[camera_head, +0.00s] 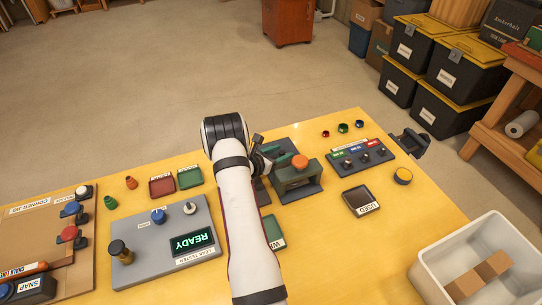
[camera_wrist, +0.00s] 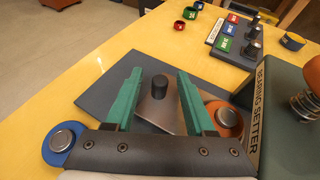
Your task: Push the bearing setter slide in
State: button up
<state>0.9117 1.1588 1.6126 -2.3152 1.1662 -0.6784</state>
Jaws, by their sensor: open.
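The bearing setter (camera_head: 297,180) is a dark green press with an orange knob on top, standing on a dark base plate. Its lettered side (camera_wrist: 261,110) is at the right of the wrist view. Its slide (camera_wrist: 154,116) is a grey plate with an upright black knob (camera_wrist: 159,86), beside the setter's body. My gripper (camera_wrist: 158,76) has green fingers and is open, one finger on each side of the knob. Contact with the knob cannot be told. In the head view my gripper (camera_head: 260,152) is at the setter's left, and my arm hides much of the slide.
An orange disc (camera_wrist: 225,118) with a metal centre lies by the right finger; a similar blue disc (camera_wrist: 64,141) is at the left. A switch panel (camera_head: 362,155) and a dark tray (camera_head: 360,200) stand right of the setter. The leak tester (camera_head: 150,262) is at the left.

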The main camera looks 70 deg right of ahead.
jog(key=v, duration=1.5)
jog(key=shift+r, duration=0.15)
jog(key=shift+d, duration=0.1)
jog(key=s+g+y, duration=0.1)
jog(key=s+d+r+m+y, duration=0.1)
jog(key=s, duration=0.1)
jog(key=s+d+r+g+y, duration=0.1)
jog(key=shift+s+d+r+m+g+y, duration=0.1)
jog(key=shift+s+d+m+g+y, duration=0.1)
jog(key=shift+s+m+g+y, duration=0.15)
jog(key=w+d+r+n+t+y, duration=0.2)
jog(key=d+r+t+y, duration=0.3)
jog(key=r+t, duration=0.15)
jog(key=shift+g, duration=0.5)
jog(key=x, duration=1.4)
jog(key=shift+d+f, duration=0.2)
jog(key=shift+d, duration=0.15)
jog(key=shift+c, duration=0.2)
